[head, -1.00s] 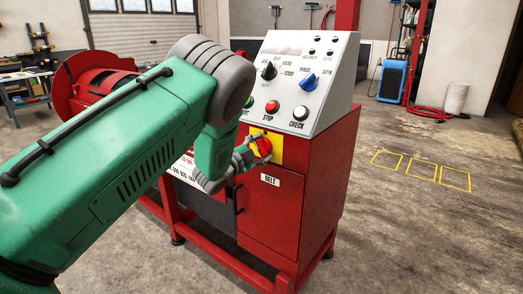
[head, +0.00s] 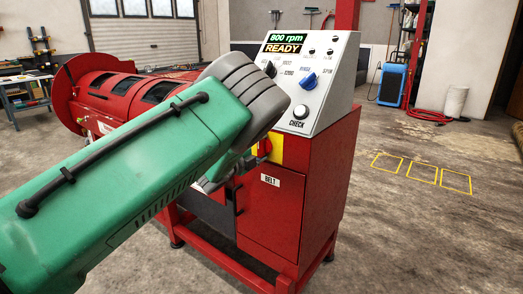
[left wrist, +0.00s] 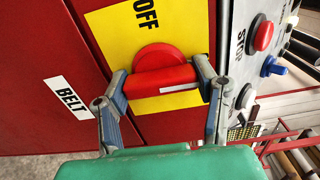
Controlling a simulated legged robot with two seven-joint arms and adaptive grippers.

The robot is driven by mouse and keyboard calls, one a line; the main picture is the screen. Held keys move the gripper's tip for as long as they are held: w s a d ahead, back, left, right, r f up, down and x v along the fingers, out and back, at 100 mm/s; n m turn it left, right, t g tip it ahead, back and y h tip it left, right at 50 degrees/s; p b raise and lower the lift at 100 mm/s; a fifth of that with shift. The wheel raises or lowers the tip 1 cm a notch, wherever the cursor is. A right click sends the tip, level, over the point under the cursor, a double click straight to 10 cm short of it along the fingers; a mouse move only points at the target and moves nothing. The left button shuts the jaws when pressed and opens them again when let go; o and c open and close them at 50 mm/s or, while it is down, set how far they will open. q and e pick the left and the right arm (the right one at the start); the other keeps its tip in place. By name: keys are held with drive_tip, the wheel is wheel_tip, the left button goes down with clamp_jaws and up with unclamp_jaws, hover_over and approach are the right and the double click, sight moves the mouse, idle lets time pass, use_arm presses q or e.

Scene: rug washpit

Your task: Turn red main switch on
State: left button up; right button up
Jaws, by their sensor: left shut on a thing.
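The red main switch (head: 265,148) is a round knob with a bar handle on a yellow plate (head: 277,151) on the machine's front. In the left wrist view the switch (left wrist: 162,76) lies between my fingertips. My left gripper (left wrist: 160,84) is shut on the handle, one finger at each end. The word OFF shows on the yellow plate beside the knob. In the head view my forearm hides most of the gripper and part of the plate. The machine's display (head: 285,42) is lit and reads 800 rpm, READY. My right gripper is not in view.
The sloped panel holds a blue knob (head: 309,81) and a white CHECK button (head: 301,112). A red BELT door (head: 270,208) is below the switch. Floor to the right is open.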

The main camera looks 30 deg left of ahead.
use_arm(q)
drive_tip(key=shift+s+d+f, duration=0.1)
drive_tip(key=shift+s+f, duration=0.05)
drive_tip(key=shift+f, duration=0.35)
drive_tip(key=o, duration=1.2)
drive_tip(key=shift+r, duration=0.15)
drive_tip(key=shift+r, duration=0.1)
drive_tip(key=shift+s, duration=0.5)
drive_tip(key=s, duration=0.7)
drive_tip(key=s+a, duration=0.1)
drive_tip(key=s, duration=0.2)
drive_tip(key=shift+s, duration=0.4)
